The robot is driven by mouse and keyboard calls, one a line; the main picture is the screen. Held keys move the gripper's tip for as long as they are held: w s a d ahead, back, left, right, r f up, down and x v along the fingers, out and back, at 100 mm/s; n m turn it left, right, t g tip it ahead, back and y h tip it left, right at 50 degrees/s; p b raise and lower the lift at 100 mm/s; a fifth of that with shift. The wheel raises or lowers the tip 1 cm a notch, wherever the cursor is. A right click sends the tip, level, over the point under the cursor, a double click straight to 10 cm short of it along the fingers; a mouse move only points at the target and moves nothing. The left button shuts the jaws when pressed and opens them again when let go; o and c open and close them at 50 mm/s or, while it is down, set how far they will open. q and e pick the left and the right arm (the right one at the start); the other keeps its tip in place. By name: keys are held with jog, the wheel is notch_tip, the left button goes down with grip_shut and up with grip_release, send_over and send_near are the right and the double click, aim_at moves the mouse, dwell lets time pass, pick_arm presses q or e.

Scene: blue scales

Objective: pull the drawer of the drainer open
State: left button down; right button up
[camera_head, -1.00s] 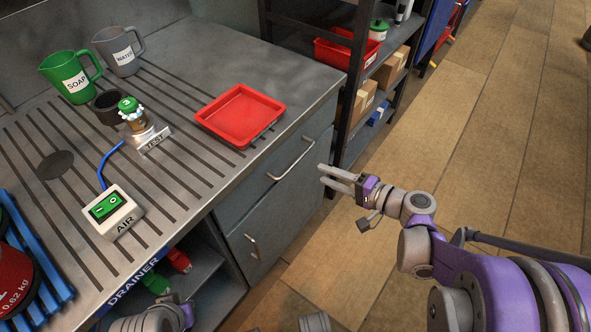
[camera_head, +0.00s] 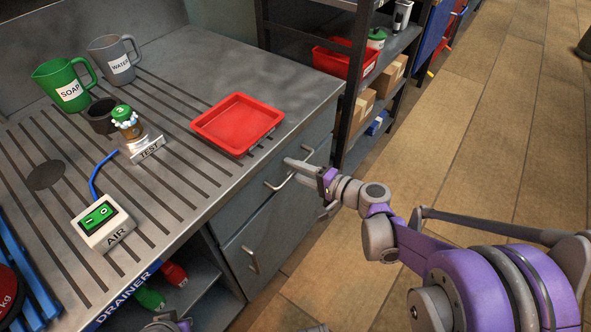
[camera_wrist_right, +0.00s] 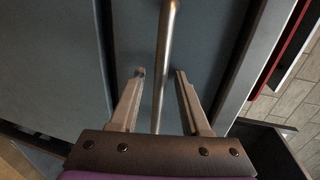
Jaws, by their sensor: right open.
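The drainer (camera_head: 190,210) is a metal, ribbed counter with a grey drawer (camera_head: 236,213) in its front, below the top's right edge. The drawer looks shut. Its metal bar handle (camera_head: 277,185) is partly hidden behind my right gripper (camera_head: 287,165). My right gripper is open at the handle. In the right wrist view, the handle (camera_wrist_right: 166,45) runs between the two spread fingers (camera_wrist_right: 159,74), with a gap on each side. My left gripper is not in view; only a sliver of my left arm shows at the bottom edge.
A cupboard door with its own handle (camera_head: 251,260) is below the drawer. A red tray (camera_head: 237,122), a test stand (camera_head: 147,147) and an air switch box (camera_head: 103,226) stand on top. A dark shelf rack (camera_head: 351,110) is close beyond the drawer; the floor to the right is clear.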

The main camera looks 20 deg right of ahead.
grip_shut()
dwell(1.4)
